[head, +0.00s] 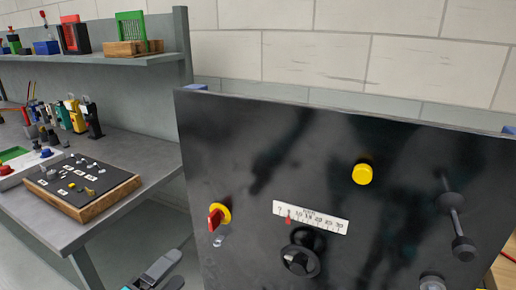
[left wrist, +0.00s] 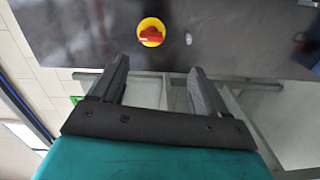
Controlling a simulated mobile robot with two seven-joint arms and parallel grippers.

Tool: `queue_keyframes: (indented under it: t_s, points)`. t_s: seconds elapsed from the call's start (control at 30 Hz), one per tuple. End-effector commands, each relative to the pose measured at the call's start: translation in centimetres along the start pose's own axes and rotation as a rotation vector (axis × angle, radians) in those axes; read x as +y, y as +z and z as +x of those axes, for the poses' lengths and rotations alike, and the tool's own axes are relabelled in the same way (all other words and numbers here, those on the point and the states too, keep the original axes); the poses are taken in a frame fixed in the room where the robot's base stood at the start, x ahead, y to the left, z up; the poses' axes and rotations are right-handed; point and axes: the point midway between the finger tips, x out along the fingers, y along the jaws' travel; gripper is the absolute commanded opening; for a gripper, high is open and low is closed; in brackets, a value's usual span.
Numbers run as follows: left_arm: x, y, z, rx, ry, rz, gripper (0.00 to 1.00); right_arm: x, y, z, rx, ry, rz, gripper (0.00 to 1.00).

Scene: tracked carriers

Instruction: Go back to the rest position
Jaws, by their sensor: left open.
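My left gripper (head: 160,270) is at the bottom of the head view, in front of the lower left part of a dark upright panel (head: 250,150). In the left wrist view its two dark fingers (left wrist: 158,72) stand apart with nothing between them. A red and yellow rotary switch (head: 217,217) on the panel lies beyond the fingertips and also shows in the left wrist view (left wrist: 151,33). The gripper is apart from the switch. My right gripper is not in view.
The panel also bears a yellow button (head: 363,174), a white scale (head: 311,217), a black knob (head: 300,261) and a dark lever (head: 453,220). On the left, a grey bench (head: 140,165) carries a wood-edged board (head: 105,200) and several tools. A shelf (head: 100,59) is above it.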

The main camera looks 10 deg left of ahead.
Motion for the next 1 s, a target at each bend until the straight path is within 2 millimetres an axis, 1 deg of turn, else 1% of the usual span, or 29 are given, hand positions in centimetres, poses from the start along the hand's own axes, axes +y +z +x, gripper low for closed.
queue_keyframes:
  t_s: [0.03,0.07,0.17,0.2,0.3,0.4,0.5,0.6,0.7,1.0]
  points:
    - [-1.2,0.7,-0.3,-0.004,-0.031,0.071,0.74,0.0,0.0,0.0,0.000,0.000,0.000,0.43]
    - [-2.0,1.1,-0.6,-0.009,-0.054,0.134,0.74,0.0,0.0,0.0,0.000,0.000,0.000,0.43]
    - [-5.3,2.8,-1.6,-0.040,-0.148,0.393,0.74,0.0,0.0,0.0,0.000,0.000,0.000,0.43]
    - [-6.8,3.5,-2.2,-0.061,-0.193,0.506,0.74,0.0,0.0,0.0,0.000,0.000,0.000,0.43]
    - [-10.3,5.1,-3.7,-0.126,-0.301,0.784,0.74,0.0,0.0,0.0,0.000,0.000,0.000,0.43]
    - [-13.2,6.4,-5.3,-0.205,-0.395,1.025,0.74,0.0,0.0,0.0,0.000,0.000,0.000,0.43]
    - [-15.3,7.3,-6.8,-0.280,-0.466,1.211,0.74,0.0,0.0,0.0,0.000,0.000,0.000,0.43]
    - [-16.6,7.8,-7.7,-0.334,-0.509,1.329,0.74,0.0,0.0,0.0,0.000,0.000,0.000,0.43]
    - [-17.1,8.0,-8.1,-0.360,-0.528,1.386,0.74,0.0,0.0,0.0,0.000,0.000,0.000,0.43]
    - [-17.2,8.0,-8.2,-0.366,-0.532,1.398,0.74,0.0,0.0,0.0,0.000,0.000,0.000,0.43]
